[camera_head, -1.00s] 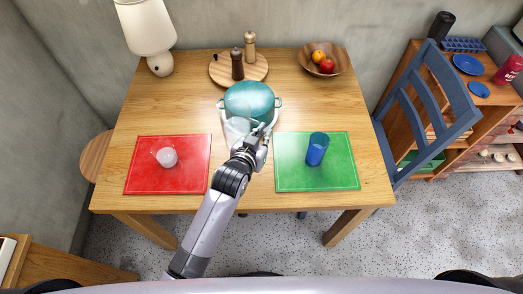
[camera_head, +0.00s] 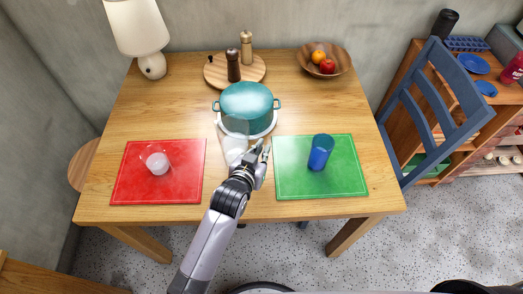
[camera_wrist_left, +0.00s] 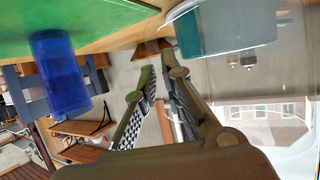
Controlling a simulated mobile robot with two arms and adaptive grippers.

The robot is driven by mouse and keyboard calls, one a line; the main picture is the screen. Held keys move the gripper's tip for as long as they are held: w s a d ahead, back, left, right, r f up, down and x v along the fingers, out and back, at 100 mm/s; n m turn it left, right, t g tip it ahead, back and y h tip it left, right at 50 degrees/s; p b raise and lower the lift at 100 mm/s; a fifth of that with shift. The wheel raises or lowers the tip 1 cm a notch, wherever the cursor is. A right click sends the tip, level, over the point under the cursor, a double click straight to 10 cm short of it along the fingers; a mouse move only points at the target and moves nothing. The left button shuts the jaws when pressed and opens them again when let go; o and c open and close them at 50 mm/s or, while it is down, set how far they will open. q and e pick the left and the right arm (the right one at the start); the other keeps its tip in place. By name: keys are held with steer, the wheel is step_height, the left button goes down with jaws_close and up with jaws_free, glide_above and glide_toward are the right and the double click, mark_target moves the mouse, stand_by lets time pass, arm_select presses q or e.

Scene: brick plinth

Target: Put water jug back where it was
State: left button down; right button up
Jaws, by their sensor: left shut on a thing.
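The clear water jug (camera_head: 234,148) is in front of the teal pot, between the red and green mats, and overlaps the pot in the head view. My left gripper (camera_head: 257,152) is at the jug's right side and shut on it. The wrist view shows the fingers (camera_wrist_left: 162,74) beside the jug's transparent wall (camera_wrist_left: 268,105). The grasped part is hard to make out, and I cannot tell if the jug's base touches the table. My right gripper is not in view.
The teal pot (camera_head: 246,100) stands on a white trivet (camera_head: 273,128). A clear glass (camera_head: 154,159) is on the red mat (camera_head: 135,187); a blue glass (camera_head: 320,153) is on the green mat (camera_head: 345,181). A blue chair (camera_head: 412,110) stands at the right. Bare wood lies between the mats.

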arm_select(q)
steer(key=shift+r, duration=0.1)
steer(key=c, duration=2.1)
jaws_free()
steer(key=shift+s+f, duration=0.1)
steer(key=shift+f, duration=0.1)
steer(key=o, duration=0.4)
steer(key=shift+r, duration=0.15)
steer(key=v, duration=1.2)
